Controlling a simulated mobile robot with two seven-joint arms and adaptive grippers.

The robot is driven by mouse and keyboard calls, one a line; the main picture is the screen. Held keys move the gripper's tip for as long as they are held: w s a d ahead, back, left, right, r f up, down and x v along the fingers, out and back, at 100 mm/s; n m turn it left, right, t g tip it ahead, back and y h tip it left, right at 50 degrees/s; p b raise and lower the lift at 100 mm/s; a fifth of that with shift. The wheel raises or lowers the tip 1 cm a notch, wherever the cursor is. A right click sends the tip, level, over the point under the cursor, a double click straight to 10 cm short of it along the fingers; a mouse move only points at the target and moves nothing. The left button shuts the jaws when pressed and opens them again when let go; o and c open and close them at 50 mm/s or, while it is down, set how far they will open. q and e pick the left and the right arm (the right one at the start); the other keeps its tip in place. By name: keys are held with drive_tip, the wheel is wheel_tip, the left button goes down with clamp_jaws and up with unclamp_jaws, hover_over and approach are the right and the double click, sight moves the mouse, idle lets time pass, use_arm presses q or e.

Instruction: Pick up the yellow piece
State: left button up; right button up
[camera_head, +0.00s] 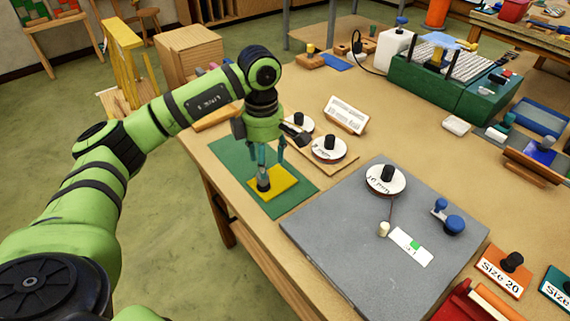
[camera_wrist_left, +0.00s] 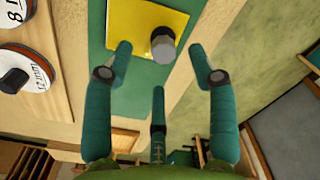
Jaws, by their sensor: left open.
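The yellow piece (camera_head: 271,188) is a flat square plate lying on a green mat (camera_head: 235,159) near the table's left edge. A dark upright knob (camera_head: 263,183) stands on it. In the left wrist view the yellow piece (camera_wrist_left: 142,27) is at the top, with its grey knob (camera_wrist_left: 163,46) ahead of my fingers. My left gripper (camera_head: 269,165) points down over the piece, its teal fingers close to the knob. In the left wrist view the fingers of my left gripper (camera_wrist_left: 160,62) are spread apart with nothing between them. My right gripper is not seen.
Round white labelled pieces with black knobs (camera_head: 328,149) stand just right of the mat. A white sign (camera_head: 345,114) stands behind them. A large grey board (camera_head: 330,235) with another round piece (camera_head: 386,179) lies to the right. A green machine (camera_head: 440,84) stands at the back.

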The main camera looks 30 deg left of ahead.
use_arm(q)
drive_tip(key=shift+a+f, duration=0.1)
drive_tip(key=f+p, duration=0.2)
drive_tip(key=f, duration=0.1)
drive_tip(key=shift+s+a+f+p, duration=0.15)
drive_tip(key=shift+s+p, duration=0.25)
drive_tip(key=shift+w+f, duration=0.2)
drive_tip(key=shift+f, duration=1)
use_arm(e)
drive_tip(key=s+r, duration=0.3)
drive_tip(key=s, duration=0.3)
use_arm(q)
drive_tip(key=shift+f, duration=0.25)
drive_tip(key=c, duration=1.1)
clamp_jaws()
drive_tip(key=shift+w+r, duration=0.15)
drive_tip(key=shift+r, duration=0.45)
wheel_tip(320, 180, up, 3)
drive_tip(key=shift+f+b, duration=0.15)
drive_tip(key=shift+b, duration=0.7)
drive_tip(key=w+d+r+b, duration=0.3)
drive_tip(key=w+d+r, duration=0.4)
drive_tip(key=d, duration=0.2)
drive_tip(key=shift+d, duration=0.15)
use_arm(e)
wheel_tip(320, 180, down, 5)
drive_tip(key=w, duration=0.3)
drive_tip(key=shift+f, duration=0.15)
